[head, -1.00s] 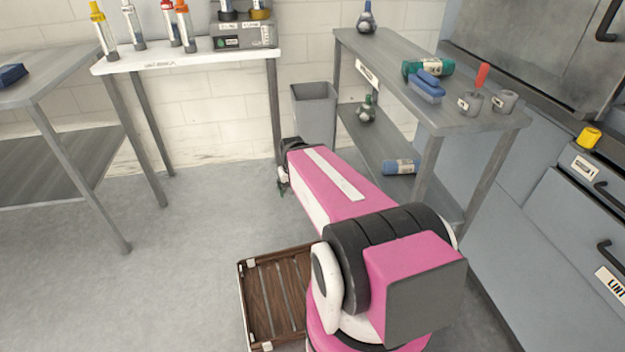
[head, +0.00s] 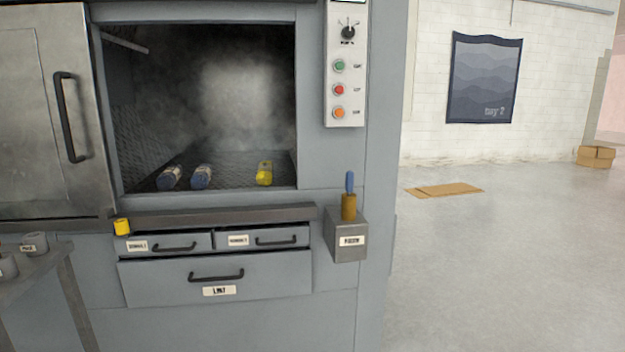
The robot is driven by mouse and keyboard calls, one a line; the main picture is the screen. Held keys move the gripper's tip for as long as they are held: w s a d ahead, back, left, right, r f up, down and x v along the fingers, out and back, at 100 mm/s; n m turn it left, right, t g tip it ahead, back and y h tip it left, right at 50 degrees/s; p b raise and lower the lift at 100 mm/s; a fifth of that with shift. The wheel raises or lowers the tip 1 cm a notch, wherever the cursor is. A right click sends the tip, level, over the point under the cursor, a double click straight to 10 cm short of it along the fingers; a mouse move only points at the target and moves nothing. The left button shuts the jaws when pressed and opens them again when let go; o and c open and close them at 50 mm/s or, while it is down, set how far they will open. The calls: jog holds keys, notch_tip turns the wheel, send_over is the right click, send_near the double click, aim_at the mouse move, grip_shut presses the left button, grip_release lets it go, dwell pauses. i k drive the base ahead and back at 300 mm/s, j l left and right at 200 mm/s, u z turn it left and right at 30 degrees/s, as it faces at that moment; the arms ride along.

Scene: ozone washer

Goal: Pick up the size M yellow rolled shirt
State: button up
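A yellow roll (head: 264,173) with a pale band lies on the floor of the open washer chamber (head: 230,158), toward its right side. It looks like a rolled shirt, but its size mark is too small to read. My gripper is not in this view.
A metal door (head: 45,110) stands left of the opening. A control panel (head: 346,65) and a grey holder box (head: 346,240) are at the right. The floor (head: 500,260) at right is clear around flat cardboard (head: 445,190).

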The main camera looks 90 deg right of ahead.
aim_at(264, 173)
jog(key=j+z, duration=0.2)
jog(key=z, duration=1.7)
jog(key=i+z, duration=0.1)
jog(key=z, duration=0.35)
jog(key=i+z, duration=0.1)
jog(key=z, duration=0.35)
jog(key=i+z, duration=0.1)
jog(key=z, duration=0.35)
jog(key=l, duration=0.55)
jog(key=k+l, duration=0.1)
jog(key=l, duration=0.45)
